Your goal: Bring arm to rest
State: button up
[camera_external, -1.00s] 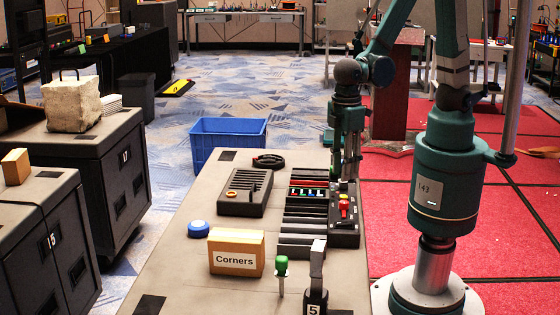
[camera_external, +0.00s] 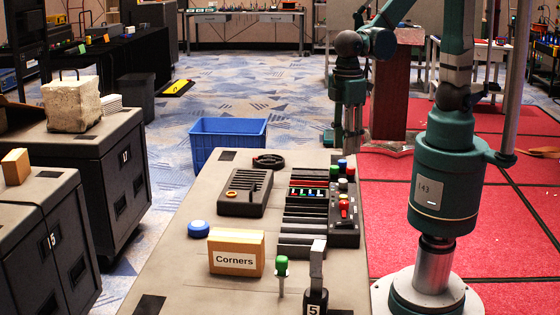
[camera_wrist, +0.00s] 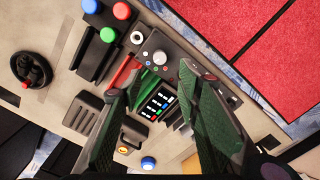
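My arm stands at the right in the external view, on a round white base on the red floor. My gripper (camera_external: 345,148) hangs pointing down behind the far right end of the table. In the wrist view my gripper (camera_wrist: 160,72) has its two dark green fingers spread apart, with nothing held between them. A control panel (camera_external: 345,230) with coloured buttons and a red lever stands on the table below. The wrist view shows its silver knob (camera_wrist: 158,57) between the fingertips in the picture; how far below them it lies I cannot tell.
The grey table (camera_external: 180,270) also holds a Corners box (camera_external: 236,252), a blue disc (camera_external: 198,229), a slotted grey box (camera_external: 246,192) and a green-topped post (camera_external: 281,268). A blue bin (camera_external: 228,136) stands beyond it. Red floor (camera_external: 390,240) lies clear right of the table.

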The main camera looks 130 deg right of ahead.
jog(key=shift+r, duration=0.1)
dwell(0.6)
jog(key=s+a+r+n+t, duration=0.1)
jog(key=s+a+r+t, duration=0.6)
jog(key=r, duration=0.6)
jog(key=shift+s+n, duration=0.4)
jog(key=shift+s, duration=0.85)
jog(key=shift+a+r, duration=0.1)
jog(key=shift+w, duration=0.1)
jog(key=shift+c, duration=0.2)
dwell(1.4)
